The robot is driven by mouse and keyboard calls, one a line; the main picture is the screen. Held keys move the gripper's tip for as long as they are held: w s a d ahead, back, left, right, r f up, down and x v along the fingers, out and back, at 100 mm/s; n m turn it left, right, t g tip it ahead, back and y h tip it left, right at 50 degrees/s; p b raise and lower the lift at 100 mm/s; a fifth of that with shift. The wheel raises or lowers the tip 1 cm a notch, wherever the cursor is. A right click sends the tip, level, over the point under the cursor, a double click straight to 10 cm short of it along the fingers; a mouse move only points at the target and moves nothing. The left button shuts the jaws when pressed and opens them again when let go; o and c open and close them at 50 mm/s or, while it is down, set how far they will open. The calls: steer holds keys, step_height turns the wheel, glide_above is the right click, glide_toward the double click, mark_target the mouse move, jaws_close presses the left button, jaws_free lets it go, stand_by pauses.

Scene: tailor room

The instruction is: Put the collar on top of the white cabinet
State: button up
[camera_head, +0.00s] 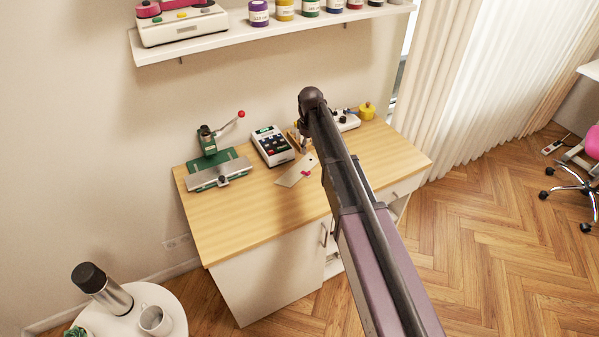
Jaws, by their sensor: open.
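The white cabinet (260,292) stands against the wall and has a light wooden top (250,212). I cannot clearly pick out a collar. A flat cream piece (295,172) with a small pink item on it lies on the wooden top, left of my arm, and may be the collar. My arm reaches over the cabinet from the lower right. My gripper (303,141) points down near the back of the top, behind the cream piece. It is mostly hidden by my own arm. It is open, and I see nothing held in it.
A green press (215,165) with a red-knobbed lever and a keypad device (272,146) stand on the top. A yellow item (367,111) is at the back right. A shelf (215,38) hangs above. A round white table (176,312) holds a flask and mug. The top's front left is clear.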

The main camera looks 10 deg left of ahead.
steer(key=b, duration=0.8)
glide_above(309, 172)
steer(key=shift+s+a+f, duration=0.1)
steer(key=shift+f, duration=1.95)
steer(key=shift+s+f, duration=0.1)
steer(key=shift+f, duration=2)
steer(key=shift+w+f+b, duration=0.2)
steer(key=shift+f+b, duration=2.4)
jaws_close()
